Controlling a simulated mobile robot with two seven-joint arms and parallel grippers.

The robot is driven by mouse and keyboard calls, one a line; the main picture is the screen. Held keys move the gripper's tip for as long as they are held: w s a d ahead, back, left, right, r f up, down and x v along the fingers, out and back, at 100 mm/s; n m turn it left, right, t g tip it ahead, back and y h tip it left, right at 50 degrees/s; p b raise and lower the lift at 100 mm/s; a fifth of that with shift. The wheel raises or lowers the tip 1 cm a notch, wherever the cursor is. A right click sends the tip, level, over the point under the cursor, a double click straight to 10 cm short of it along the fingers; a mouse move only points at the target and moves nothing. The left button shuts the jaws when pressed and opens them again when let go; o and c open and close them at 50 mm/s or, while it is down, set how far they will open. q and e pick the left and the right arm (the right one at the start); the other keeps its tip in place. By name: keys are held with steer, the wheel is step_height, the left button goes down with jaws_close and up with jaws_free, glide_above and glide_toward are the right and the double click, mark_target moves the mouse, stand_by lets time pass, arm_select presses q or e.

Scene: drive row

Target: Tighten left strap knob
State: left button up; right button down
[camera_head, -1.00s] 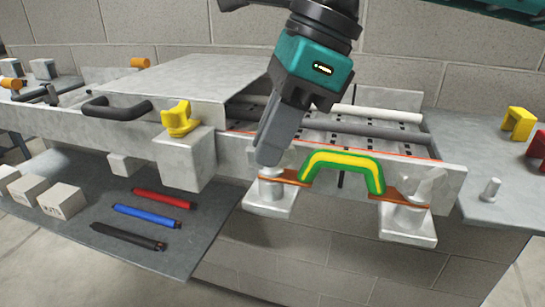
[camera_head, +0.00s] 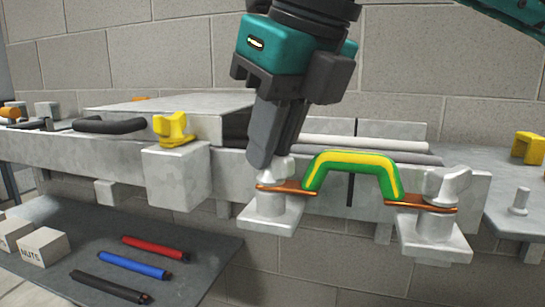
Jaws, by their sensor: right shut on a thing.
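The left strap knob (camera_head: 281,172) is a pale grey knob on top of a grey post at the left end of the copper strap (camera_head: 284,187). My right gripper (camera_head: 266,158) comes down from above and is shut on this knob; its fingers hide much of it. The right strap knob (camera_head: 447,184) is a similar pale knob on its own post at the strap's right end, clear of the gripper. My left gripper is not in view.
A yellow clamp knob (camera_head: 174,127) stands on a grey block left of the gripper. A black handle (camera_head: 112,126) is further left. A peg (camera_head: 519,200) stands at right.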

steer(key=shift+m+t+h+b, duration=0.4)
steer(key=shift+m+h+b, duration=0.35)
steer(key=shift+m, duration=1.25)
steer(key=c, duration=1.1)
jaws_free()
steer(key=shift+c, duration=0.2)
steer(key=p+v, duration=0.2)
steer(key=v, duration=1.1)
steer(key=shift+p, duration=0.35)
steer(key=shift+a, duration=0.1)
steer(key=shift+s+f, duration=0.1)
